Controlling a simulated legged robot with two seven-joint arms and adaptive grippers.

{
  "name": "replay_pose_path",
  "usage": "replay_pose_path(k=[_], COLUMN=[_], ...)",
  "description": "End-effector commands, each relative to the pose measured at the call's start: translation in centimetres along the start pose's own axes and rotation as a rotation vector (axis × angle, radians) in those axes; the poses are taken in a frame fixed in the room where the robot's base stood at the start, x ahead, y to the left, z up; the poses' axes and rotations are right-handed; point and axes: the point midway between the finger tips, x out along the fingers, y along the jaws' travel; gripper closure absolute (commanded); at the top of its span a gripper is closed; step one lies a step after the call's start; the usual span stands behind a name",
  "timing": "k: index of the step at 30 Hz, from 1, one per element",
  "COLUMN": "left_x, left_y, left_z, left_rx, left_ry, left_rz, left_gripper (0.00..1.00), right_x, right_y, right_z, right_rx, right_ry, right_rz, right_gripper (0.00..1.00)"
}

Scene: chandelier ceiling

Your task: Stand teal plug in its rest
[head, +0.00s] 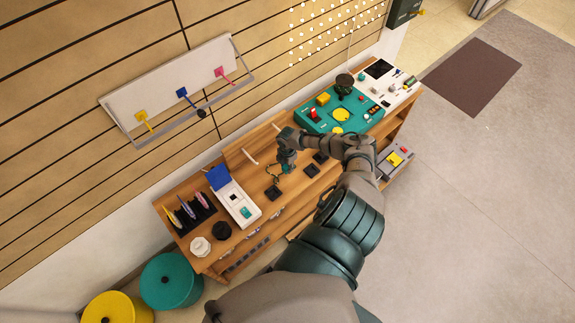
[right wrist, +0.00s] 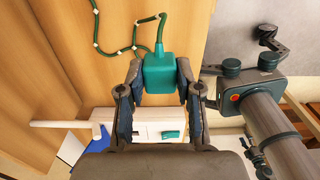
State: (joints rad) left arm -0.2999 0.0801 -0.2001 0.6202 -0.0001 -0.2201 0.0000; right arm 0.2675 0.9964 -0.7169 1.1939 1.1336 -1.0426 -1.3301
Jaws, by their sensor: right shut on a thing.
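In the right wrist view the teal plug (right wrist: 159,72) is a block with a green cord (right wrist: 124,50) running from its far end. My right gripper (right wrist: 158,88) is shut on it, with one finger on each side. In the head view my right gripper (head: 285,163) is above the wooden bench, and the plug is too small to make out clearly there. Several small black square holders stand on the bench below and beside it, one (head: 273,193) close under the gripper and another (head: 311,170) to its right. I cannot tell which is the plug's rest.
A white box (head: 238,203) with a blue flap stands left of the gripper, beside a black rack (head: 195,213) of coloured items. A teal panel (head: 341,108) stands to the right. A white knob (head: 200,246) and a black one (head: 222,230) are near the bench's left end.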

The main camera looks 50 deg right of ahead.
Motion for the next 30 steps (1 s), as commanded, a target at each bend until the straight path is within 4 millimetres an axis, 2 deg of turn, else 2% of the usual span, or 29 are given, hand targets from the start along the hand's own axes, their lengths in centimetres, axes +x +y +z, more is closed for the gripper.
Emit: replay_pose_path(k=[30], left_x=[-4.9], left_y=[-0.1], left_z=[-0.6], left_rx=[0.000], left_ry=[0.002], left_rz=[0.000], left_gripper=[0.33], right_x=[-1.3], right_y=[-0.6], right_z=[-7.9], right_rx=[-0.001], right_ry=[0.002], right_rz=[0.000], right_gripper=[0.92])
